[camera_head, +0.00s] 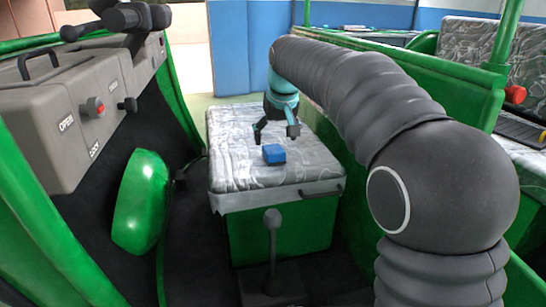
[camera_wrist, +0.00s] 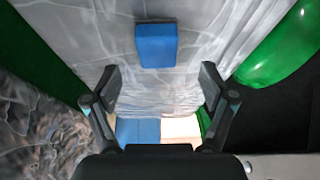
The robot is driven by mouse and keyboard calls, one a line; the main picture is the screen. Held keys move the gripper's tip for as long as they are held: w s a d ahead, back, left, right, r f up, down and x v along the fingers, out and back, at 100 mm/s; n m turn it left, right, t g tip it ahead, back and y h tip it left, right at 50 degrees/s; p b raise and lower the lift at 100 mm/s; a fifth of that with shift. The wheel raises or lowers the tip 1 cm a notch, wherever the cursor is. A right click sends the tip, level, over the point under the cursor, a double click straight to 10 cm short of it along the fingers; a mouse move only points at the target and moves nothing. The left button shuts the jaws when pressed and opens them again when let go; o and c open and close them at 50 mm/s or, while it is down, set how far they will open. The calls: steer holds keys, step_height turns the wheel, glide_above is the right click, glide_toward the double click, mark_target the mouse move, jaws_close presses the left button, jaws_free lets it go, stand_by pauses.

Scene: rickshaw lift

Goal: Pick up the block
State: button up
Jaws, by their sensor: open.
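A small blue block (camera_head: 274,153) lies on the grey patterned seat cushion (camera_head: 235,175) of a green box seat. My gripper (camera_head: 275,132) is above the cushion, close to the block and on its far side in the head view. In the wrist view the block (camera_wrist: 157,45) lies beyond the fingertips, near the top and roughly centred between the two fingers. My gripper (camera_wrist: 160,85) is open and empty there, its fingers spread wider than the block. Nothing hides the block in the wrist view.
A grey console (camera_head: 75,115) and a green rounded part (camera_head: 141,202) stand left of the seat. A black lever (camera_head: 272,235) rises in front of it. A green partition (camera_head: 440,100) stands to the right. The cushion around the block is clear.

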mark_target(273, 148)
steer(key=shift+w+x, duration=0.1)
steer(key=shift+x, duration=1.55)
steer(key=shift+w+x, duration=0.15)
steer(key=shift+x, duration=1.45)
steer(key=shift+d, duration=0.1)
steer(key=shift+r, duration=0.1)
steer(key=c, duration=1.3)
steer(key=shift+o, duration=0.2)
steer(key=shift+r, duration=0.55)
step_height(273, 148, up, 3)
steer(key=shift+f, duration=0.1)
steer(key=w+d+r+p, duration=0.2)
steer(key=w+d+r, duration=0.2)
steer(key=d+r, duration=0.3)
steer(key=d, duration=0.4)
steer(key=shift+w, duration=0.15)
